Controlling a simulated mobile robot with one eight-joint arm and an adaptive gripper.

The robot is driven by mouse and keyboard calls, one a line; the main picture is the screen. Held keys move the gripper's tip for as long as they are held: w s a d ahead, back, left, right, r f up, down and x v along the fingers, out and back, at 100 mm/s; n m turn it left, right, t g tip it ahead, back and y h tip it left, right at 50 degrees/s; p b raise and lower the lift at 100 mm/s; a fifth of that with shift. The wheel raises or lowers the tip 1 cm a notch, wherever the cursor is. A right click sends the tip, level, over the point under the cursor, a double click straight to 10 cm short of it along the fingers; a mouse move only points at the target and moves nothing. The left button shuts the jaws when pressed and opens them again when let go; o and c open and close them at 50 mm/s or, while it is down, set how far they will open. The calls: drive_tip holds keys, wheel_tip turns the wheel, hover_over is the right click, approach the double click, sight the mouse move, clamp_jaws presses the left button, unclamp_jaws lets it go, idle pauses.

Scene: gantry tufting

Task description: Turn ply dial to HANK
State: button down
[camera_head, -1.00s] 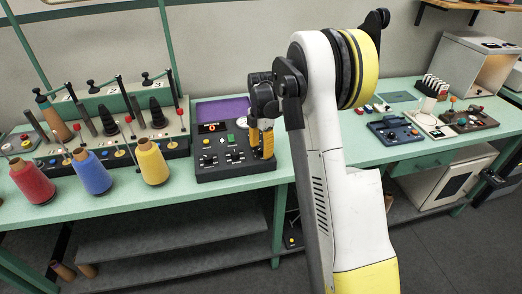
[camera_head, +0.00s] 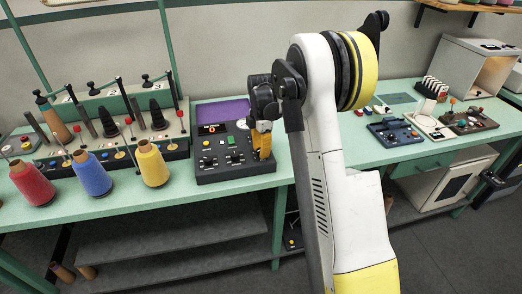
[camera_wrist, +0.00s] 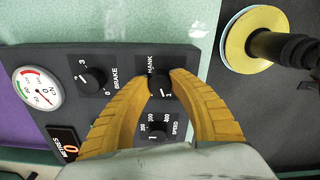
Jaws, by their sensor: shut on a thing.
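In the wrist view, a black ply dial (camera_wrist: 159,84) sits on the dark control panel (camera_wrist: 55,75) between the yellow fingertips of my gripper (camera_wrist: 160,82). The fingers are shut on the dial from both sides. The word HANK is printed beside the dial, above it in this view, and a small mark shows at its lower right edge. The fingers hide other markings, and I cannot tell which setting the dial points to. In the head view, my gripper (camera_head: 261,146) reaches down onto the right end of the control box (camera_head: 222,172), hiding the dial.
The brake knob (camera_wrist: 92,80) and speed knob (camera_wrist: 157,131) are close to the fingers. A round gauge (camera_wrist: 38,87) and a red-digit display (camera_wrist: 64,145) are further left. In the head view, a yellow yarn cone (camera_head: 152,165) stands left of the box. Free bench lies right of it.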

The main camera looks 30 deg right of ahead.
drive_tip(key=m, duration=0.4)
drive_tip(key=shift+m, duration=0.3)
drive_tip(key=m, duration=0.4)
drive_tip(key=shift+m, duration=0.3)
drive_tip(key=m, duration=0.3)
drive_tip(key=shift+m, duration=0.3)
drive_tip(key=m, duration=0.4)
drive_tip(key=shift+m, duration=0.3)
drive_tip(key=m, duration=1.2)
drive_tip(key=shift+m+p, duration=0.3)
drive_tip(key=shift+m, duration=1.9)
